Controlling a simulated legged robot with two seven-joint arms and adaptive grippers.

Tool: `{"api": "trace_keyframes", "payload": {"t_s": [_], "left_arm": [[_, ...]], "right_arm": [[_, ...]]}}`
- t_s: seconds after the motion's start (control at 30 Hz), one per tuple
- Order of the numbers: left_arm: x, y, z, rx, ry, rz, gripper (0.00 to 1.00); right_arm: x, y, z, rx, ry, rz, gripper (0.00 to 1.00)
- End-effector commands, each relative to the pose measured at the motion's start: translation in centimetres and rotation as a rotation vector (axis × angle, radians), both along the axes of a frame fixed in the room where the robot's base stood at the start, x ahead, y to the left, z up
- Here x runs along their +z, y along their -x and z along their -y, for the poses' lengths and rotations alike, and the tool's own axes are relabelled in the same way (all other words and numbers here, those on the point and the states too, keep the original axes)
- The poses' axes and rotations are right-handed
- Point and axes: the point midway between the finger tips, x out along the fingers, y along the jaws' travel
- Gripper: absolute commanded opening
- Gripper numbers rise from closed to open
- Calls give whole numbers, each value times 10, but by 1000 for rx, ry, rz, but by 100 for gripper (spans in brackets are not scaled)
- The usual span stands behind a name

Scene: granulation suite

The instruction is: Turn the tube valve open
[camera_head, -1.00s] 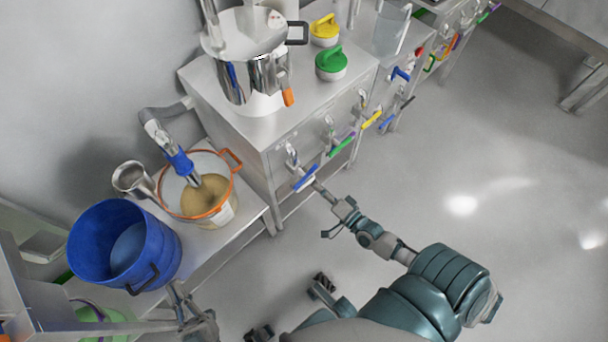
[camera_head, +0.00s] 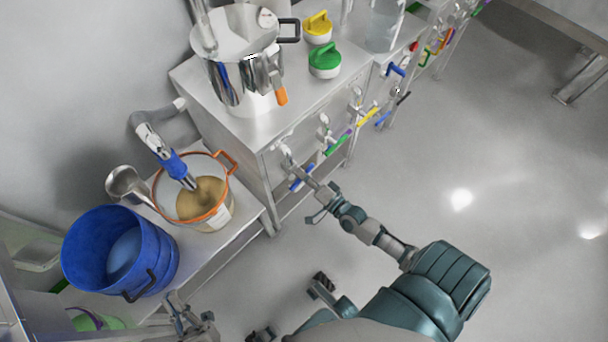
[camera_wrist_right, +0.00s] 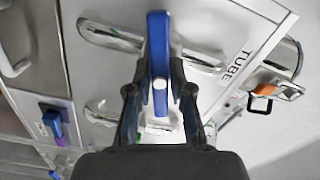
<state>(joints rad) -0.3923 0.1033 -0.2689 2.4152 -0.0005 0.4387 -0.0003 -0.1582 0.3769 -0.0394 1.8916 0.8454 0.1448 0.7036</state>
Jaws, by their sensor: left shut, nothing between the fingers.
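The blue tube valve handle (camera_head: 300,179) is at the front of the steel cabinet, on its nearest valve. In the right wrist view the blue handle (camera_wrist_right: 159,50) stands upright in the picture, beside the word TUBE (camera_wrist_right: 236,64) on the panel. My right gripper (camera_head: 311,184) is at this handle. Its fingertips (camera_wrist_right: 160,72) lie close on both sides of the handle and look shut on it. My left gripper (camera_head: 183,312) is shut and empty, low in the head view below the blue bucket.
Green (camera_head: 338,145) and yellow (camera_head: 368,117) handles follow along the cabinet front. A blue bucket (camera_head: 85,248) and an orange-rimmed container (camera_head: 206,218) stand on the lower table at left. A steel pot (camera_head: 232,82) stands on the cabinet (camera_head: 205,98). Floor at right is clear.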

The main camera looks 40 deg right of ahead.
Motion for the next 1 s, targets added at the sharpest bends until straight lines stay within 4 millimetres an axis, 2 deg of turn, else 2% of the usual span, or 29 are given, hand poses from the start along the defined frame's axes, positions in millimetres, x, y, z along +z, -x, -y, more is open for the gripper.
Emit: {"api": "trace_keyframes", "payload": {"t_s": [0.83,1.0], "left_arm": [[-4,-5,0,2,-17,-45,0],[-15,-12,1,0,-46,-133,0]], "right_arm": [[-7,2,0,1,39,-14,0],[-7,2,-1,2,88,-12,0]]}}
